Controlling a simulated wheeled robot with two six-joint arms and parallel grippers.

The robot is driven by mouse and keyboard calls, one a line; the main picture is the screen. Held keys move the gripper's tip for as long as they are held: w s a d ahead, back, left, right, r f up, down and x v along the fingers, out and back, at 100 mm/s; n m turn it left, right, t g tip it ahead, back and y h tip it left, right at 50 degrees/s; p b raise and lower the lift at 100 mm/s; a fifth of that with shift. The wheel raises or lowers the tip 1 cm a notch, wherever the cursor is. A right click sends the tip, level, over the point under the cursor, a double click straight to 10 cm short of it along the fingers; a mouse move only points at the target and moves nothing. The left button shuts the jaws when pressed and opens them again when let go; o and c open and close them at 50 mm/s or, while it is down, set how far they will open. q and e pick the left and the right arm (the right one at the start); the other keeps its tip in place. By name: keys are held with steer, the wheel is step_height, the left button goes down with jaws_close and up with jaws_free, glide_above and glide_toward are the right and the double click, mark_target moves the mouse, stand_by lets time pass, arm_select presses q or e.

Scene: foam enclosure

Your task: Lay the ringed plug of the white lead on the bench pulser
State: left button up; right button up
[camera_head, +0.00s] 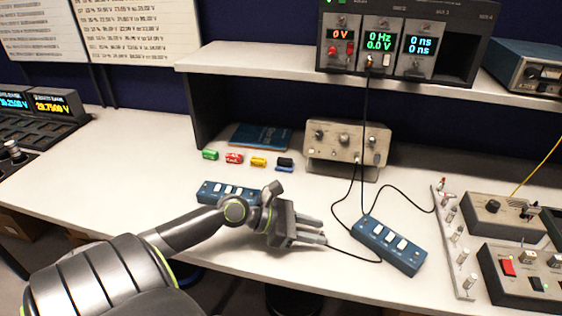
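I cannot make out a white lead or a ringed plug. One black lead (355,258) runs from beside my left fingertips to the right-hand blue switch box (388,244). My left gripper (318,231) is low over the front of the bench, fingers pointing right, between two blue switch boxes. Whether it holds the lead's end is not clear. A beige box with knobs (347,147), possibly the bench pulser, stands behind it under the shelf, with black leads at its front. My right gripper is not in view.
Small green, red, yellow and blue parts (258,162) lie before a blue book (260,136). The left blue switch box (230,194) is beside my arm. A metal strip with connectors (455,240) and control boxes (500,215) fill the right. The bench's left part is clear.

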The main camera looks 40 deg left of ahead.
arm_select(q)
steer(key=v, duration=0.6)
steer(key=shift+s+a+r+p, duration=0.1)
steer(key=shift+s+a+p, duration=0.05)
steer(key=shift+s+p, duration=0.15)
steer(key=shift+s+a+r+p, duration=0.35)
steer(key=shift+s+p, duration=0.1)
steer(key=shift+p, duration=0.1)
steer(key=shift+p+v, duration=0.45)
steer(key=shift+v, duration=0.3)
steer(key=shift+a, duration=0.1)
